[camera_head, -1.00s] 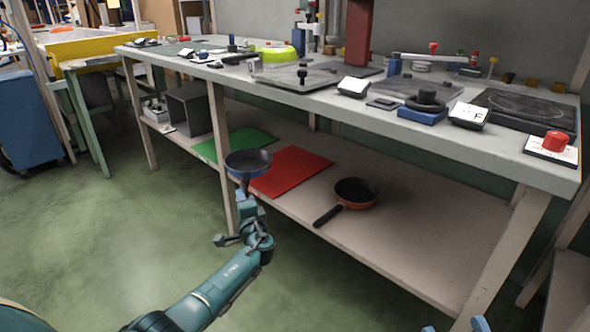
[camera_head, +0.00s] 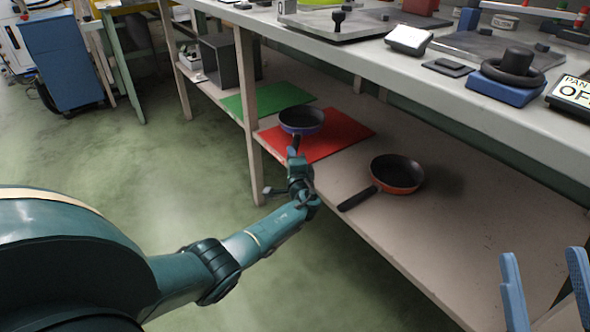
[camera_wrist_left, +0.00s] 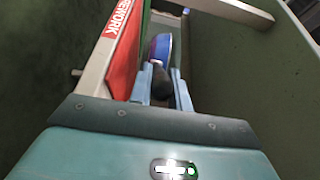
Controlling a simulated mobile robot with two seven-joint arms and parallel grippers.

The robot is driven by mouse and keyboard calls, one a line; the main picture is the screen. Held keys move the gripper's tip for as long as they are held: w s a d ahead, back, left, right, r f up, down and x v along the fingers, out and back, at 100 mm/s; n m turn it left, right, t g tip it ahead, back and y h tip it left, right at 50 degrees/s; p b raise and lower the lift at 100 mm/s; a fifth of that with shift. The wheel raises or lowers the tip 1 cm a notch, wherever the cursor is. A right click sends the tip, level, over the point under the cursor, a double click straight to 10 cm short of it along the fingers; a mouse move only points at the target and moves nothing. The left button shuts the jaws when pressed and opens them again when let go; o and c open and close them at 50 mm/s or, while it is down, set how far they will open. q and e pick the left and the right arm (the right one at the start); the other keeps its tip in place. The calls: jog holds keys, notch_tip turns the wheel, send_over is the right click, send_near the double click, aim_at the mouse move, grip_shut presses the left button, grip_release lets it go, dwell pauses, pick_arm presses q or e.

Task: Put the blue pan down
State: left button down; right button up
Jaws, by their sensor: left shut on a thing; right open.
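The blue pan (camera_head: 301,121) has a dark inside and a black handle. In the head view it shows in front of the red mat (camera_head: 340,134) on the lower shelf. My left gripper (camera_head: 295,158) is shut on the pan's handle. In the left wrist view the black handle (camera_wrist_left: 161,83) lies between my left gripper's light blue fingers (camera_wrist_left: 160,88), with the blue pan (camera_wrist_left: 160,48) beyond it. I cannot tell whether the pan touches the mat. My right gripper (camera_head: 545,290) is open and empty at the lower right of the head view.
An orange pan (camera_head: 397,174) sits on the lower shelf (camera_head: 470,225), its black handle towards the front edge. A green mat (camera_head: 265,98) lies left of the red mat. A table leg (camera_head: 245,90) stands close left of the pan, and the tabletop (camera_head: 420,80) is above.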

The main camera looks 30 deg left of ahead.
pick_arm(q)
notch_tip(320, 180, down, 4)
jog(key=shift+w+r+b, duration=0.1)
jog(key=shift+b, duration=1.05)
pick_arm(e)
jog(key=r+n+y, duration=0.1)
jog(key=n+y, duration=0.1)
jog(key=r+n+y, duration=0.2)
jog(key=shift+s+d+r, duration=0.1)
jog(key=shift+s+d, duration=0.05)
jog(key=shift+s, duration=0.2)
pick_arm(q)
jog(key=c, duration=1.6)
grip_release()
jog(key=shift+f, duration=0.25)
jog(key=shift+p+v, duration=2.65)
jog(key=shift+v, duration=3.4)
pick_arm(e)
notch_tip(320, 180, down, 6)
jog(key=m+h, duration=0.6)
jog(key=shift+w+a+f+m+g+h, duration=0.2)
jog(key=shift+a+m+g+h, duration=0.1)
jog(key=shift+m+g+h, duration=0.1)
